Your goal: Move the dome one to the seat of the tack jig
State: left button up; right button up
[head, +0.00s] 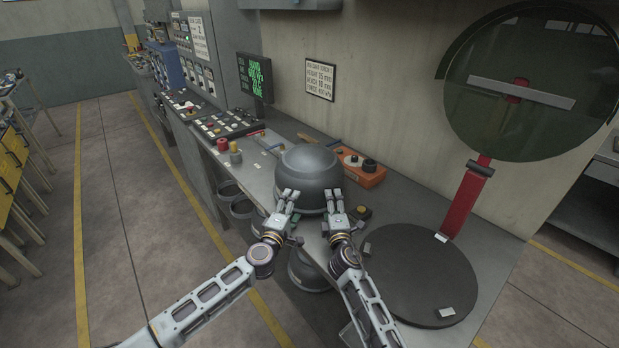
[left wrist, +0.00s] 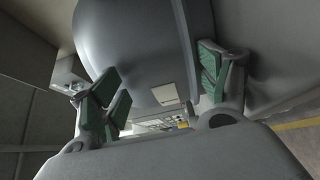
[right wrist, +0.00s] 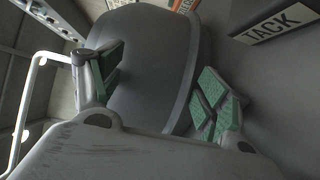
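A dark grey dome (head: 308,170) with a rounded top and a lower band is at the bench's front edge. It fills much of the left wrist view (left wrist: 145,45) and right wrist view (right wrist: 150,65). My left gripper (head: 287,193) is at its near left side, fingers spread and dome surface behind them. My right gripper (head: 333,193) is at its near right side, also spread. I cannot tell whether the fingers touch the dome, or whether it rests on the bench.
A dark round plate (head: 420,275) with small pale blocks lies to the right, beside a red post (head: 467,200) and large round tinted shield (head: 530,85). An orange control box (head: 357,168) is behind the dome. Grey round vessels (head: 243,207) stand below the bench edge.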

pick_arm(q)
grip_shut()
pick_arm(e)
grip_shut()
jog(key=shift+w+r, duration=0.1)
jog(key=shift+r, duration=0.15)
